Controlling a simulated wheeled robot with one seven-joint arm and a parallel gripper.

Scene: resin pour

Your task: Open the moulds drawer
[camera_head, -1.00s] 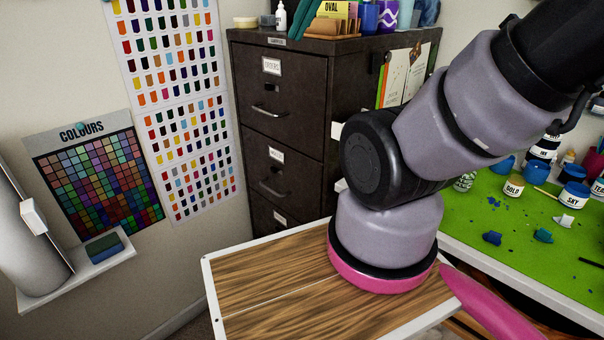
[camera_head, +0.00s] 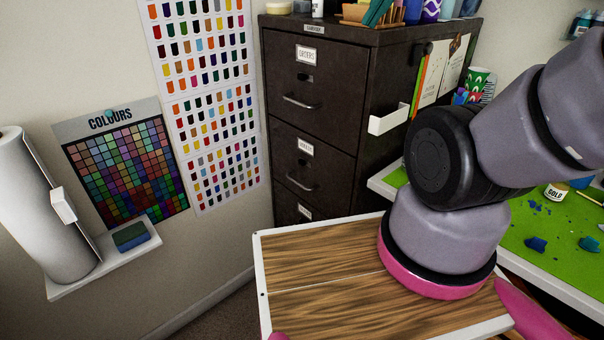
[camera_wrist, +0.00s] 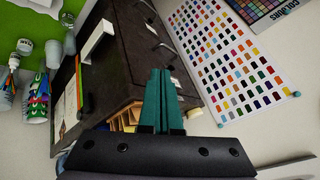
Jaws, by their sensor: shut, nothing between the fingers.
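The dark filing cabinet (camera_head: 340,100) stands in the corner. Its top drawer is labelled ORDERS (camera_head: 306,55). The drawer below (camera_head: 310,165) has a small label (camera_head: 306,147) that seems to read MOULDS, and a bar handle (camera_head: 299,184). The drawer fronts look flush. In the wrist view the teal fingers (camera_wrist: 158,100) are together and empty, pointing toward the cabinet front (camera_wrist: 140,50), apart from the handles.
Tan holders (camera_head: 355,14) and cups stand on the cabinet top. A white bracket (camera_head: 388,119) sticks out from its right side. A green-matted worktable (camera_head: 530,225) with paint pots is at right. A paper roll (camera_head: 40,210) is on the left wall.

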